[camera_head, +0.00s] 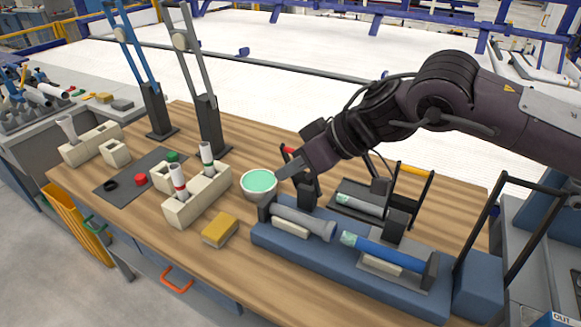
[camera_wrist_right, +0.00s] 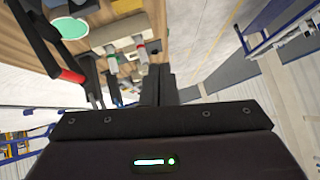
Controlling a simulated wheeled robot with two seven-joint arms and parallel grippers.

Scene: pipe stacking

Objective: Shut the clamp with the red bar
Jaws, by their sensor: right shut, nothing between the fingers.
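The clamp's red bar (camera_head: 289,150) shows just behind my right gripper in the head view. Its black levers stand raised above the back of the blue fixture (camera_head: 345,278), partly hidden by the gripper. The red bar (camera_wrist_right: 72,76) also shows in the right wrist view, to the left of the fingers and apart from them. My right gripper (camera_head: 282,174) is shut and empty, its fingertips close to the clamp, above the fixture's left end. Its fingers (camera_wrist_right: 158,84) are together in the wrist view. A grey pipe (camera_head: 303,222) lies in the fixture. My left gripper is out of view.
A second clamp with an orange bar (camera_head: 414,169) stands raised to the right. A blue pipe (camera_head: 385,254) lies in the fixture. A cup with a green inside (camera_head: 259,181), a yellow sponge (camera_head: 220,230) and a beige block holder (camera_head: 200,200) stand left.

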